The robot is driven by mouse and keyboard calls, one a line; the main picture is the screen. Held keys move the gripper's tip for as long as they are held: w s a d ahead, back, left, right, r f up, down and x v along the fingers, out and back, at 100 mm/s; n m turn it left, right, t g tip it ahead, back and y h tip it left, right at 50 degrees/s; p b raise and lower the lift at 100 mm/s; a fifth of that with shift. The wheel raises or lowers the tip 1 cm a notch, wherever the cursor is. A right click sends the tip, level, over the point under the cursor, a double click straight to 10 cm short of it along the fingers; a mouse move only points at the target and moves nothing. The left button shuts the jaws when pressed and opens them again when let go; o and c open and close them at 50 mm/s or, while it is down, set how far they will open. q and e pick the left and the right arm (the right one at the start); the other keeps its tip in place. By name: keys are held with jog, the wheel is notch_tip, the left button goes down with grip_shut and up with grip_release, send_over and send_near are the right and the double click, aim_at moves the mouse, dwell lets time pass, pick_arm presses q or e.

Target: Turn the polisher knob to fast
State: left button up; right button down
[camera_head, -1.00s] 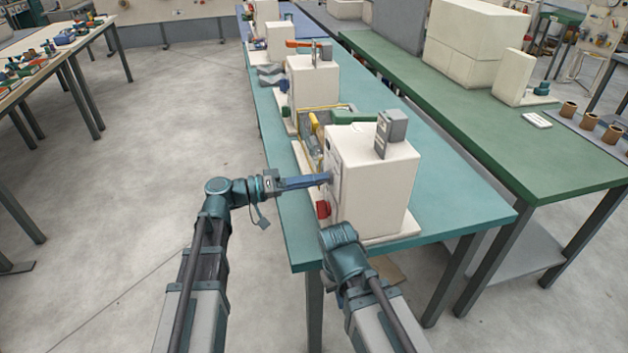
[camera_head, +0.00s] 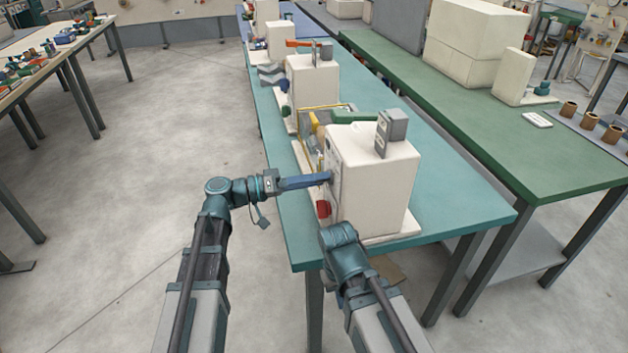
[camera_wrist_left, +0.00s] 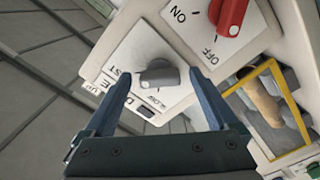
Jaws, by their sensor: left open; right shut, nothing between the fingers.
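A grey polisher knob (camera_wrist_left: 158,75) sits on a white label plate (camera_wrist_left: 135,52) in the left wrist view. FAST is printed at its left and SLOW below it; where its pointer aims is unclear. My left gripper (camera_wrist_left: 160,80) is open, with one blue finger on each side of the knob and gaps showing. In the head view my left gripper (camera_head: 308,181) reaches the left face of the nearest cream machine (camera_head: 375,185), and the knob is hidden there. My right arm (camera_head: 345,255) is low in front of the machine; its fingers do not show.
A red ON/OFF knob (camera_wrist_left: 232,14) is beside the label plate. A yellow-framed opening (camera_wrist_left: 265,105) is at its right. The machine stands on a teal table (camera_head: 455,205) with more machines behind. The floor at left (camera_head: 130,170) is clear.

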pick_arm(q)
jog(key=v, duration=1.3)
jog(key=shift+a, duration=0.35)
jog(key=shift+s, duration=0.15)
